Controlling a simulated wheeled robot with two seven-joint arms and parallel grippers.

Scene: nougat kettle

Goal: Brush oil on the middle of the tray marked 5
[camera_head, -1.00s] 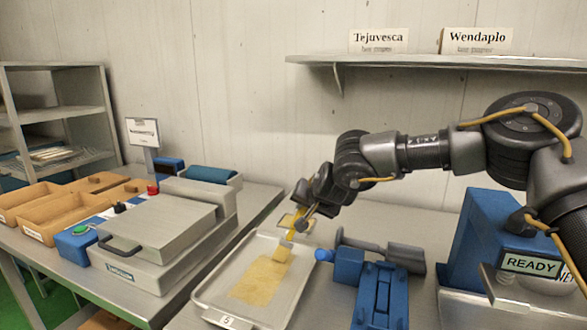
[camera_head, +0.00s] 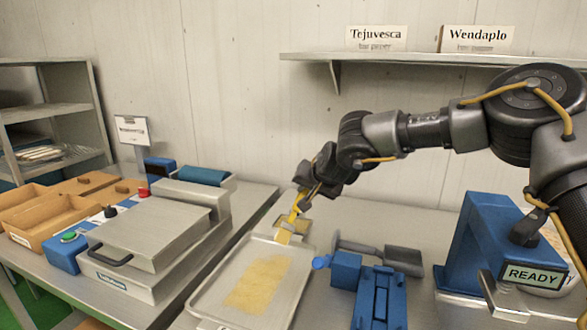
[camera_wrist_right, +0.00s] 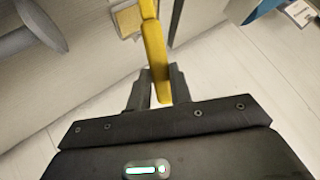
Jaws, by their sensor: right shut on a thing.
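The metal tray (camera_head: 203,298) lies on the table at lower centre in the head view. Its label at the front edge is mostly cut off by the frame. A yellowish oily patch (camera_head: 257,284) covers its middle. My right gripper (camera_head: 303,188) is above the tray's far end, shut on a yellow-handled brush (camera_head: 296,212). The brush points down, its pale head near the tray's far edge; I cannot tell if it touches. In the right wrist view the yellow handle (camera_wrist_right: 155,60) stands between the fingers (camera_wrist_right: 160,88). My left gripper is not in view.
A blue fixture (camera_head: 378,296) stands right of the tray, and a blue machine with a READY display (camera_head: 533,275) farther right. A metal press (camera_head: 150,235) and wooden bins (camera_head: 50,215) are left.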

